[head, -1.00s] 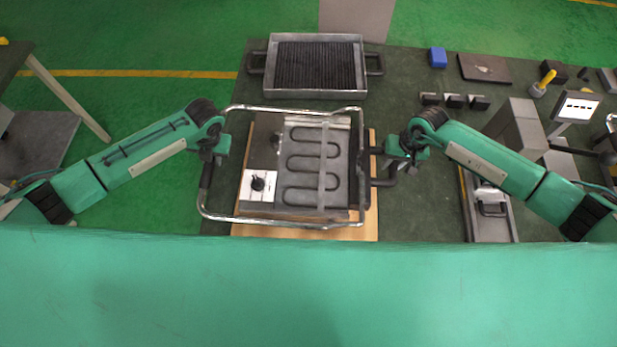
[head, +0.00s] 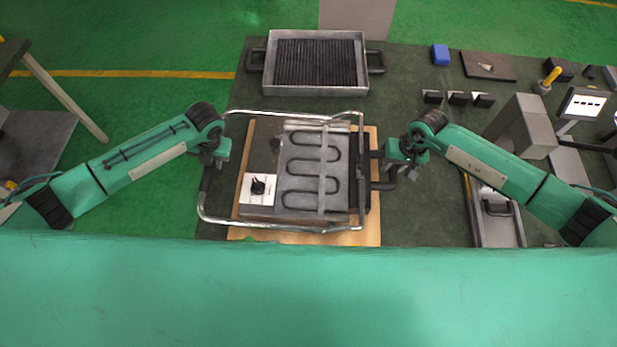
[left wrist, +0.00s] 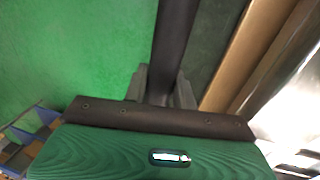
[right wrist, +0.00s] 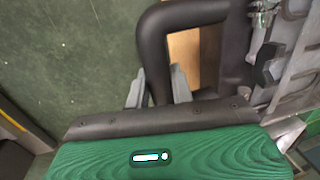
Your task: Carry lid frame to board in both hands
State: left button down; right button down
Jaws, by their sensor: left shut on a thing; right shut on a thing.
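The lid frame (head: 290,228), a bent chrome tube with black side grips, surrounds a grey plate with a dark looped heating element (head: 313,170) in the head view. Beneath is the pale wooden board (head: 372,225); I cannot tell the gap between frame and board. My left gripper (head: 211,160) is shut on the frame's left black grip, and its fingers pinch that bar in the left wrist view (left wrist: 161,88). My right gripper (head: 400,165) is shut on the right black handle, a bent tube in the right wrist view (right wrist: 157,85).
A grill tray (head: 316,92) with black side handles stands behind the board. Small black blocks (head: 457,98), a blue block (head: 440,55) and a grey column (head: 525,125) stand at the right. A metal tray with a black handle (head: 497,208) lies right of the board.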

pick_arm(q)
jog(key=shift+w+f+b, duration=0.1)
jog(key=shift+f+b, duration=0.45)
jog(key=shift+b, duration=0.05)
pick_arm(e)
jog(key=shift+w+f, duration=0.1)
jog(key=shift+f, duration=0.5)
pick_arm(q)
jog(key=c, duration=1.5)
grip_release()
jog(key=shift+f, duration=0.15)
pick_arm(e)
jog(key=c, duration=1.6)
grip_release()
jog(key=shift+f, duration=0.15)
pick_arm(q)
jog(key=o, duration=0.4)
jog(key=shift+c, duration=0.2)
pick_arm(e)
jog(key=o, duration=0.4)
pick_arm(q)
jog(key=shift+s, duration=0.25)
pick_arm(e)
jog(key=shift+s, duration=0.25)
pick_arm(q)
jog(key=shift+r, duration=0.2)
